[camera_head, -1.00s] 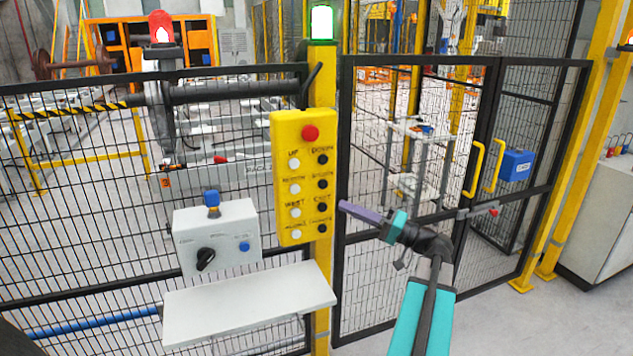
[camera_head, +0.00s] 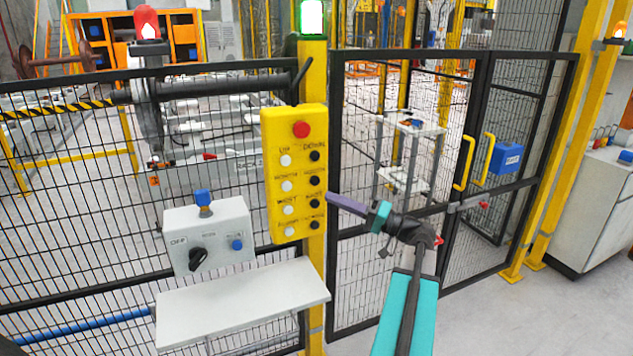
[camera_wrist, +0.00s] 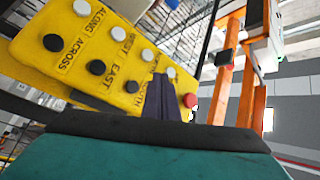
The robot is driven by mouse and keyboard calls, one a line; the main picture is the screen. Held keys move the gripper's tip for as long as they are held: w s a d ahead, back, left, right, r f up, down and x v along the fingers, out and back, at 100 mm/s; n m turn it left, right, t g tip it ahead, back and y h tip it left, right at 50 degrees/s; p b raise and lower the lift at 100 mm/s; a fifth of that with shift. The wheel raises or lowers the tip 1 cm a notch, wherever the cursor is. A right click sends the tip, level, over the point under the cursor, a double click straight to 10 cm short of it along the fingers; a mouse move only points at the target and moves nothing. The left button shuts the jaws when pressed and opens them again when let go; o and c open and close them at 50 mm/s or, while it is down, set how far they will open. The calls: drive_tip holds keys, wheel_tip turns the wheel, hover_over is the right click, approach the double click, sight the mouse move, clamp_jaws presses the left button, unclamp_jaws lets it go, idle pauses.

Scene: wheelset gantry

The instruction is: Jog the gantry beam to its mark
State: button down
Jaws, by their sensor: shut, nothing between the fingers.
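A yellow control pendant (camera_head: 295,150) hangs on the yellow post, with a red button (camera_head: 301,129) on top and rows of white and black buttons below. My gripper (camera_head: 332,199) is shut and empty, its purple fingers pointing left at the pendant's lower right edge. In the wrist view the shut fingers (camera_wrist: 160,98) overlap the lettered pendant face (camera_wrist: 70,58), near the red button (camera_wrist: 190,100). I cannot tell whether they touch it. Labels such as ALONG, ACROSS and EAST are readable there. I cannot clearly pick out the gantry beam or its mark behind the fence.
A white switch box (camera_head: 210,237) with a black knob and a blue button stands left of the post, above a white shelf (camera_head: 240,305). Black mesh fence and a gate with yellow handles (camera_head: 487,160) stand behind. A red lamp (camera_head: 147,24) and a green lamp (camera_head: 312,17) are lit.

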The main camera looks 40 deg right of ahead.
sight(315, 181)
drive_tip(key=shift+w+d, duration=0.45)
drive_tip(key=shift+w, duration=0.6)
drive_tip(key=shift+w+d, duration=0.4)
drive_tip(key=shift+w, duration=0.7)
drive_tip(key=shift+w+d, duration=0.45)
drive_tip(key=shift+w, duration=0.6)
drive_tip(key=shift+w+d+b, duration=0.35)
drive_tip(key=shift+w+b, duration=0.4)
drive_tip(key=shift+w, duration=0.05)
idle(0.8)
drive_tip(key=shift+s, duration=0.2)
idle(2.2)
drive_tip(key=shift+s+a+b, duration=0.35)
drive_tip(key=shift+s+b, duration=0.1)
drive_tip(key=shift+s, duration=0.1)
